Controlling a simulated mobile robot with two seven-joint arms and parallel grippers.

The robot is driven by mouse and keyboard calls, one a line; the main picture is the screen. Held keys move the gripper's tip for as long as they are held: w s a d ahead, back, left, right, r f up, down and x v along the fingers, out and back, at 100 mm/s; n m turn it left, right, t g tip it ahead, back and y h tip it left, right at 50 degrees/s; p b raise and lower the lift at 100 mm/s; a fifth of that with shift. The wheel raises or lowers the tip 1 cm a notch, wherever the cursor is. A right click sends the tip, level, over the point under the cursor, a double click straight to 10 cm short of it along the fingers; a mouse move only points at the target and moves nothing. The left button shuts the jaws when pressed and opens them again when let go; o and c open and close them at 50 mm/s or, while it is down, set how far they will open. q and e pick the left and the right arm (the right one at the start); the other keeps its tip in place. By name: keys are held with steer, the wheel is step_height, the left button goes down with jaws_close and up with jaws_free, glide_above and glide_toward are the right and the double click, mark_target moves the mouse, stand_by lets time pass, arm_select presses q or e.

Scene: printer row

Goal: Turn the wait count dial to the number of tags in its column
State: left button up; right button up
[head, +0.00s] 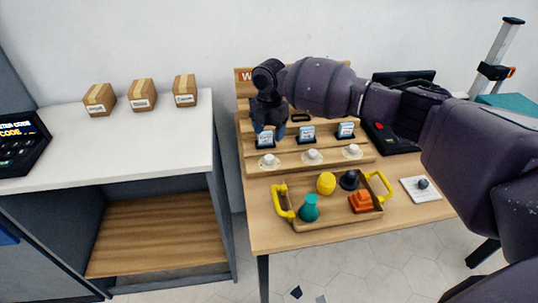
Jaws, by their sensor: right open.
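A wooden stepped stand (310,165) on the table carries three white round knobs on its front ledge: a left one (269,160), a middle one (312,156) and a right one (353,151). Behind each is a small blue-and-white card: left (265,140), middle (307,133), right (346,130). I cannot tell which knob is the wait count dial. An orange sign (243,76) starting with "W" is mostly hidden by my arm. My right gripper (270,133) is open, pointing down at the left card and above the left knob. The tags behind it are hidden. My left gripper is out of view.
A wooden tray with yellow handles (283,203) holds several coloured pieces in front of the stand. A white plate with a dark knob (422,185) lies at the right. Three cardboard boxes (143,95) stand on the white counter (130,145) at left, whose top is otherwise mostly clear.

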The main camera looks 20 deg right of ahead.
mark_target(269, 157)
step_height(269, 157, down, 10)
steer(key=shift+r+b, duration=0.25)
steer(key=shift+b, duration=0.5)
